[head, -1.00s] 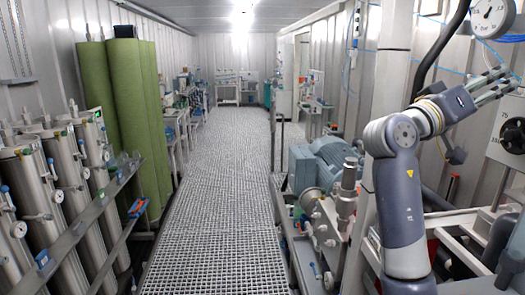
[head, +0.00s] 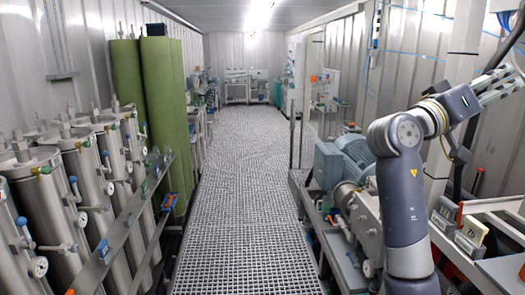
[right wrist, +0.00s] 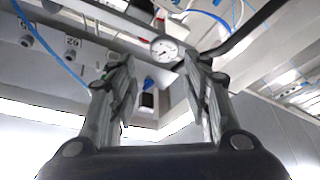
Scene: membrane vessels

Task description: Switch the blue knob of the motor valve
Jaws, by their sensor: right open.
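My right gripper (head: 502,84) is raised at the right edge of the head view, its fingers pointing right. In the right wrist view the right gripper (right wrist: 160,72) is open and empty, with a clear gap between its fingers. Through that gap a small blue part (right wrist: 148,82) shows on a dark and white fitting, well beyond the fingertips. I cannot tell whether it is the motor valve's blue knob. No knob of a motor valve can be made out for certain in the head view. My left gripper is not in view.
A grated walkway (head: 240,210) runs clear down the middle. Steel vessels (head: 95,185) and green rolls (head: 163,110) line the left. A blue-grey motor (head: 330,165) stands on the right skid. A round gauge (right wrist: 167,48) and blue tubing show in the right wrist view.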

